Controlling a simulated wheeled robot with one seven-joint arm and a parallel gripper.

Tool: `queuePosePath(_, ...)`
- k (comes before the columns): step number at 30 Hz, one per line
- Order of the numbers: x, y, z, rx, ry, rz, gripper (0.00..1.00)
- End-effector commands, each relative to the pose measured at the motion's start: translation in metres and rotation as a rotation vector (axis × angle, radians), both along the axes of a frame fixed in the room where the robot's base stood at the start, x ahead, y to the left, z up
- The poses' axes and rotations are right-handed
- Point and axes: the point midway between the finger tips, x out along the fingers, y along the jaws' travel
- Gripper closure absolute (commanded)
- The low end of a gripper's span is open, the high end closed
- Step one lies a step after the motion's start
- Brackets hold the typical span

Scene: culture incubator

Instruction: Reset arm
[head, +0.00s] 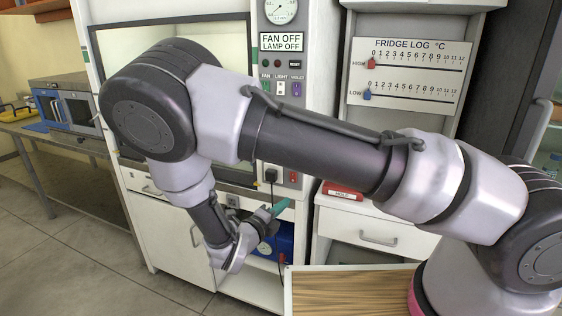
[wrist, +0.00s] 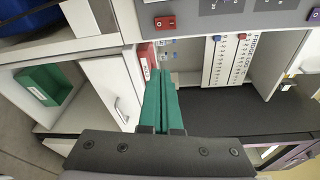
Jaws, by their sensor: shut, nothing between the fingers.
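My arm spans the head view, bent at a large dark joint at the upper left, with its forearm hanging down. My gripper (head: 281,207) is low in front of the white cabinet with the fan panel, its green fingers pointing up to the right. In the wrist view the green fingers (wrist: 160,75) lie together, shut and empty. They appear apart from the furniture behind them.
The white cabinet (head: 170,220) has an open lower shelf with a blue item (head: 277,244). The fridge log board (head: 408,72) is behind my arm, above a red tray (head: 343,190). A wooden top (head: 345,291) is in front. Floor at left is clear.

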Motion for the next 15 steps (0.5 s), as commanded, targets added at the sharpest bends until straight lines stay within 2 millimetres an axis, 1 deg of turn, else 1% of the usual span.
queuePosePath(1, 0.006, -0.015, 0.016, 0.107, -0.014, -0.092, 1.0)
queuePosePath(3, 0.009, -0.037, 0.034, 0.267, -0.047, -0.23, 1.0)
queuePosePath(5, 0.01, -0.055, 0.05, 0.404, -0.084, -0.352, 1.0)
queuePosePath(6, 0.01, -0.067, 0.06, 0.491, -0.113, -0.436, 1.0)
queuePosePath(8, 0.009, -0.084, 0.074, 0.622, -0.162, -0.559, 1.0)
queuePosePath(9, 0.007, -0.095, 0.084, 0.705, -0.199, -0.641, 1.0)
queuePosePath(15, -0.006, -0.142, 0.133, 1.099, -0.425, -1.055, 1.0)
